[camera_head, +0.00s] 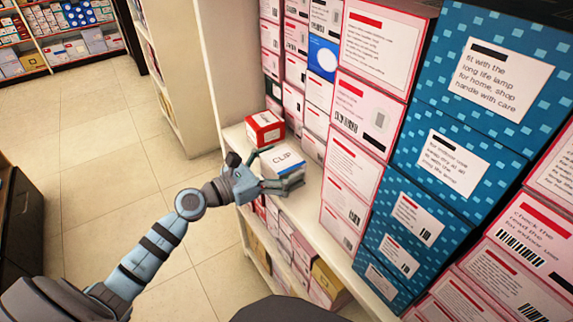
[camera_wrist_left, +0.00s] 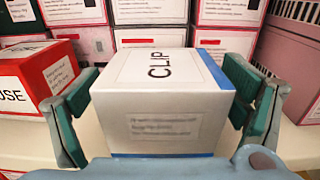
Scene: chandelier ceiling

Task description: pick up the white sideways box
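The white box (camera_head: 288,163) with a blue edge and the word CLIP on its top sits on the shelf ledge. In the left wrist view the white box (camera_wrist_left: 165,95) fills the middle, close in front of the palm. My left gripper (camera_head: 268,170) reaches it from the left in the head view. In the wrist view the green-padded fingers of my left gripper (camera_wrist_left: 160,110) stand on either side of the box. Narrow gaps show beside its lower near corners, so the fingers look open around it. Contact farther along is unclear. My right gripper is not in view.
A red and white box (camera_head: 265,129) stands just beyond the white box; it also shows at the left of the wrist view (camera_wrist_left: 35,77). Stacked pink-white boxes (camera_head: 350,170) and blue boxes (camera_head: 490,80) stand behind and to the right. The tiled floor (camera_head: 110,165) is clear.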

